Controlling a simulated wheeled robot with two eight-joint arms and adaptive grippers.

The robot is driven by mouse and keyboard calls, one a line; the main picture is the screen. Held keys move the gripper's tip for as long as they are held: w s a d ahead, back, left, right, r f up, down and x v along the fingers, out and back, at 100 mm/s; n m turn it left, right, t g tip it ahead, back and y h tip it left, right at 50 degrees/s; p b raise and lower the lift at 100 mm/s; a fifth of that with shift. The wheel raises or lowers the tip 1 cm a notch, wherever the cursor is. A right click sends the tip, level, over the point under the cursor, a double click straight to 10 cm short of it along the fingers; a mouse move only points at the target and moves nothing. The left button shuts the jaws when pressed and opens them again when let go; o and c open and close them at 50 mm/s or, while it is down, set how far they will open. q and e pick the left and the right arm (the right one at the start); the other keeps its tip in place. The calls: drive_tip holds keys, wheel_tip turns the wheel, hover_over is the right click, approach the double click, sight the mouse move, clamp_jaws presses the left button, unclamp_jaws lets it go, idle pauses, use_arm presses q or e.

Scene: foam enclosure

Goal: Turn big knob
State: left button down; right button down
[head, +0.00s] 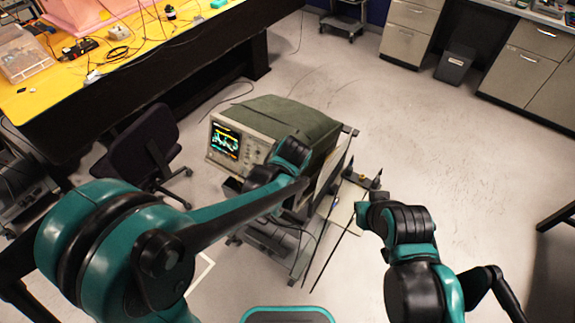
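An oscilloscope (240,145) with a lit screen (226,143) and a green cover (285,120) stands on a wheeled cart. Small controls show on its front panel right of the screen, but I cannot make out which is the big knob. My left arm reaches across from the left, and its wrist is at the right part of the front panel, hiding some of it. I cannot tell whether it touches the panel. My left gripper's fingers cannot be made out. My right arm is bent at the right of the cart, its fingers not clear either.
The cart (298,262) has thin dark rods and cables at its right side. A dark chair (140,150) stands left of it. A yellow-topped bench (150,50) is at upper left. Cabinets (525,75) and a grey bin (455,64) stand at upper right.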

idle(0.5)
use_arm(q)
drive_tip(key=c, duration=1.3)
unclamp_jaws()
drive_tip(key=v, duration=1.2)
drive_tip(key=s+a+f+n+b, duration=0.2)
drive_tip(key=s+a+f+n, duration=0.1)
drive_tip(key=a, duration=0.3)
drive_tip(key=s+a+f+n+b, duration=0.3)
drive_tip(key=s+a+f, duration=0.1)
drive_tip(key=s+a, duration=0.1)
drive_tip(key=s+a+f+n+b, duration=0.3)
drive_tip(key=s+a, duration=0.1)
drive_tip(key=a, duration=0.3)
drive_tip(key=shift+s+a+f+t+h, duration=0.1)
drive_tip(key=shift+a+f+t+h, duration=0.1)
drive_tip(key=shift+a+t+h, duration=0.15)
